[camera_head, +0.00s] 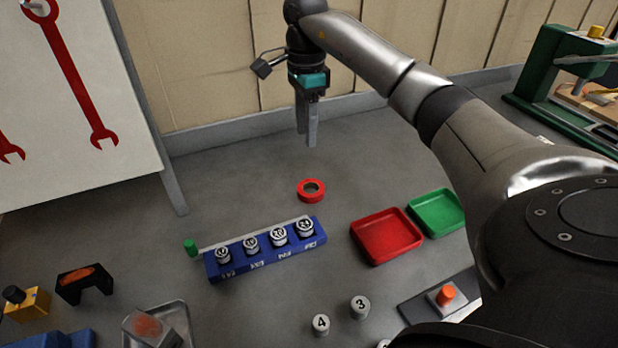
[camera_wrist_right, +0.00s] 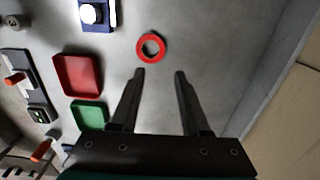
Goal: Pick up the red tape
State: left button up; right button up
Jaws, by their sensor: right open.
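The red tape (camera_head: 301,190) is a small ring lying flat on the grey surface, behind the blue socket holder in the head view. In the right wrist view the red tape (camera_wrist_right: 140,54) lies beyond the fingertips, nearest the left one. My right gripper (camera_head: 308,143) hangs above the surface, behind the tape, with its fingers pointing down. In the right wrist view its fingers (camera_wrist_right: 160,72) are apart with nothing between them. My left gripper is not in view.
A blue socket holder (camera_head: 268,262) stands in front of the tape. A red tray (camera_head: 385,237) and a green tray (camera_head: 436,212) lie to the right. A wall (camera_head: 200,65) rises behind, with a white wrench board (camera_head: 80,150) at left. Surface around the tape is clear.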

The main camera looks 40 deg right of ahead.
aim_at(306, 182)
notch_tip(306, 182, down, 12)
jog(key=shift+w+a+f+b, duration=0.15)
jog(key=shift+f+b, duration=0.1)
jog(key=shift+b, duration=0.85)
jog(key=shift+f, duration=0.4)
jog(key=shift+c, duration=0.7)
grip_shut()
